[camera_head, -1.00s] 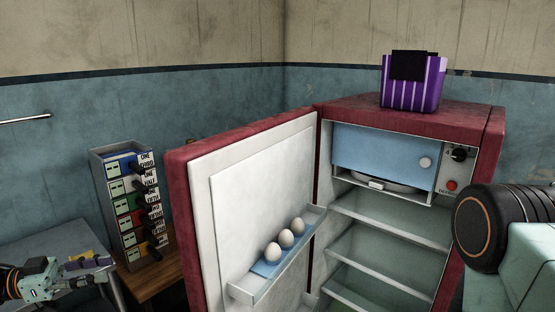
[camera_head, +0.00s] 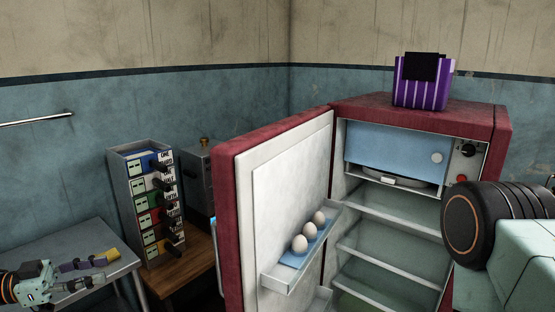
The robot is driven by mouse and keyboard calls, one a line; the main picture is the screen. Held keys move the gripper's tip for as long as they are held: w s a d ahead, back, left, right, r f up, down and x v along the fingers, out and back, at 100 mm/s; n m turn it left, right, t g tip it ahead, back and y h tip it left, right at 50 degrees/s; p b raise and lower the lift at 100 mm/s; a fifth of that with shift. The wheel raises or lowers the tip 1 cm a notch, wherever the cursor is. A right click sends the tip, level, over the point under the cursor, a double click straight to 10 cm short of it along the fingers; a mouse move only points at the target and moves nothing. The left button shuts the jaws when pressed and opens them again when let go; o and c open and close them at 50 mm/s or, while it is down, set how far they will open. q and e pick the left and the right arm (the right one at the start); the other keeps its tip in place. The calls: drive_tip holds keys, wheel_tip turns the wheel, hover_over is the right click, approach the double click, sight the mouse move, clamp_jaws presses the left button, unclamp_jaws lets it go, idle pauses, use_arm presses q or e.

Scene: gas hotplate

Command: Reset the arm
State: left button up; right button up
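My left gripper (camera_head: 85,276) is at the lower left, above or beside a grey table (camera_head: 110,237). Its two fingers look spread apart with nothing clear between them. A small yellow piece (camera_head: 113,254) shows just beyond the upper finger; I cannot tell whether it touches. My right arm comes in at the right edge with a large black joint (camera_head: 470,222). The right gripper is out of view. The red fridge (camera_head: 405,109) stands with its door (camera_head: 275,180) open to the left.
Several eggs (camera_head: 300,243) sit on the door shelf (camera_head: 275,280). A purple striped container (camera_head: 420,92) stands on the fridge. A rack with coloured panels and black handles (camera_head: 150,205) stands on a wooden table (camera_head: 185,255). A wall rail (camera_head: 40,120) is at the left.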

use_arm(q)
drive_tip(key=w+d+f+n+t+y, duration=0.3)
drive_tip(key=w+f+n+t+y, duration=0.2)
drive_tip(key=f+n+t+y, duration=0.3)
drive_tip(key=s+d+f+n+g+y, duration=0.2)
drive_tip(key=s+d+f+n, duration=0.1)
drive_tip(key=f, duration=0.3)
drive_tip(key=s+d+f+n+g+y, duration=0.2)
drive_tip(key=s+d+f+g+y, duration=0.1)
drive_tip(key=d+f, duration=0.15)
drive_tip(key=s+d+f+n+g+y, duration=0.1)
drive_tip(key=s+d+f+g, duration=0.15)
drive_tip(key=s, duration=0.45)
drive_tip(key=s+d+f+n+g, duration=0.1)
drive_tip(key=s+d+f+g, duration=0.1)
drive_tip(key=s+f, duration=0.35)
drive_tip(key=s+d+r+g+y, duration=0.1)
drive_tip(key=s+g, duration=0.2)
drive_tip(key=s, duration=0.8)
drive_tip(key=s+d+r+m+g+y+b, duration=0.1)
drive_tip(key=s+d+r+g, duration=0.1)
drive_tip(key=s, duration=0.8)
drive_tip(key=shift+s+d+g, duration=0.3)
drive_tip(key=shift+s+g, duration=0.1)
drive_tip(key=shift+g, duration=0.25)
